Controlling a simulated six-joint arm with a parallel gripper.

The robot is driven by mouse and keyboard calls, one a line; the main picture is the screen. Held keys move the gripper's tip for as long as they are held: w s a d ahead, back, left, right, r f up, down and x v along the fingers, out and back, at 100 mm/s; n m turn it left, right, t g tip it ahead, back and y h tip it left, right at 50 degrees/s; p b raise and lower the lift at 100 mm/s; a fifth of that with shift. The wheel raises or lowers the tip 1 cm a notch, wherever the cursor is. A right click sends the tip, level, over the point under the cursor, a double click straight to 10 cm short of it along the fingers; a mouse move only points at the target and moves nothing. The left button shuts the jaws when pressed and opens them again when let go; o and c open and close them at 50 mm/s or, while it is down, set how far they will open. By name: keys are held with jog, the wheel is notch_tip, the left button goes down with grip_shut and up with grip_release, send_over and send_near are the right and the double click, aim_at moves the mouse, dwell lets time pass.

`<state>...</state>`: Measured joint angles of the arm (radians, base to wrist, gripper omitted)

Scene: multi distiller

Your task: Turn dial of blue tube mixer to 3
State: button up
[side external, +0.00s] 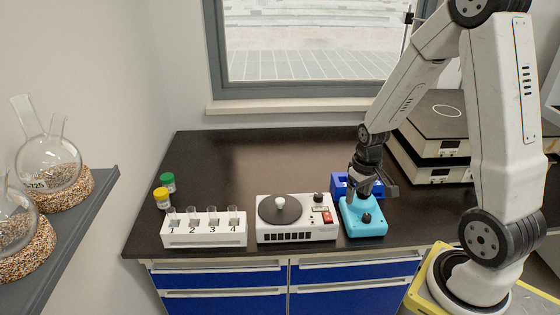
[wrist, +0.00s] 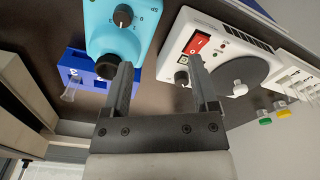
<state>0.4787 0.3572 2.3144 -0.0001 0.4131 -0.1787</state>
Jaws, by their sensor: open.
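The blue tube mixer (side external: 376,229) is a light blue box on the bench, with a black dial (side external: 366,217) on its front part. In the wrist view the mixer (wrist: 143,18) is at the top left, with its dial (wrist: 123,15) near the top edge and a round black head (wrist: 107,66) below. A pale pointer shows on the dial, but the numbers are too small to read. My gripper (side external: 372,188) is open and empty above the rear of the mixer. In the wrist view my gripper (wrist: 162,68) has its left finger partly overlapping the black head; the dial is clear of both fingers.
A white stirrer (side external: 297,232) with a red switch stands just left of the mixer. A dark blue box (side external: 341,186) is behind it; in the wrist view this box (wrist: 72,62) holds a clear tube. A numbered tube rack (side external: 204,238) and two capped jars stand farther left.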

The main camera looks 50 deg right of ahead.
jog(key=m, duration=0.1)
send_over(367, 216)
notch_tip(367, 216, down, 2)
jog(key=shift+d+f+g, duration=0.15)
jog(key=shift+f+g, duration=0.1)
jog(key=shift+g, duration=0.05)
jog(key=shift+f, duration=0.1)
jog(key=shift+f, duration=3.8)
grip_shut()
